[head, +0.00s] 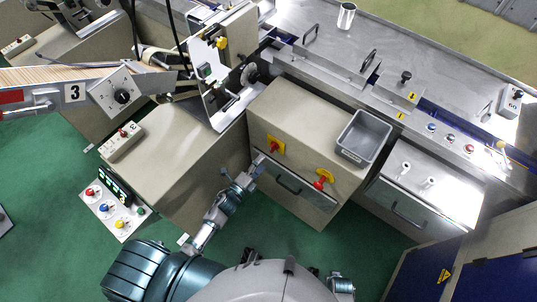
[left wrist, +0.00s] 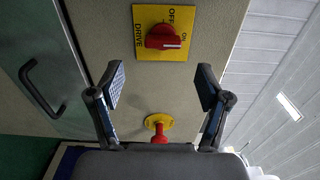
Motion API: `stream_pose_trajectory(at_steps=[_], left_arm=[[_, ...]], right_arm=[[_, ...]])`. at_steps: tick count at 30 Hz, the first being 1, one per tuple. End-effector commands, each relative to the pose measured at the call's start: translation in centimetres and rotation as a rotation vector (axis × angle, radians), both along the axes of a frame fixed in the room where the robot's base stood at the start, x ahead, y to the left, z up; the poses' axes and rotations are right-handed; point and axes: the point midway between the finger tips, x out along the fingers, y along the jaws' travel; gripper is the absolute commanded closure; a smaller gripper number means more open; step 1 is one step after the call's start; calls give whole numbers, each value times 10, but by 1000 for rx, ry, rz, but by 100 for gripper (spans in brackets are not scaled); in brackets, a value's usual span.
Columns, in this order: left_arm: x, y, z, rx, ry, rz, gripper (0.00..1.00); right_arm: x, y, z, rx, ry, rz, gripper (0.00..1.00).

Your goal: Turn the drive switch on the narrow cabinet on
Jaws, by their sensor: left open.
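The narrow cabinet (head: 317,138) stands in the middle of the head view, with two red switches on its front. The drive switch (head: 276,147) is the left one. In the left wrist view the drive switch (left wrist: 163,37) is a red knob on a square yellow plate marked DRIVE, OFF and ON. The knob's white mark lies nearer the ON lettering than OFF. My left gripper (head: 258,162) is just in front of the cabinet, close to this switch. In the left wrist view it (left wrist: 160,88) is open and empty, its fingers apart and below the knob. My right gripper does not show.
A second red switch (head: 321,183) sits on a round yellow plate to the right. A drawer handle (head: 288,184) lies below the switches. A grey bin (head: 363,138) rests at the cabinet's right. A button panel (head: 113,204) stands left. Green floor is clear below the cabinet.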

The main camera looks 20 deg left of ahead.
Motion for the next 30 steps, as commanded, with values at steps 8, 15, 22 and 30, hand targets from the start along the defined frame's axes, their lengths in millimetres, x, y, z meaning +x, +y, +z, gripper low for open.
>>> stream_pose_trajectory(at_steps=[8,15,22,30], left_arm=[[-42,15,-1,1,2,0,23],[-48,17,-1,1,2,0,23],[-47,17,-1,1,2,0,23],[-48,20,-9,-25,37,22,23]], right_arm=[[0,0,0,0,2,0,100],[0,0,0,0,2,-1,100],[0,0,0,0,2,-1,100],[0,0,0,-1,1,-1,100]])
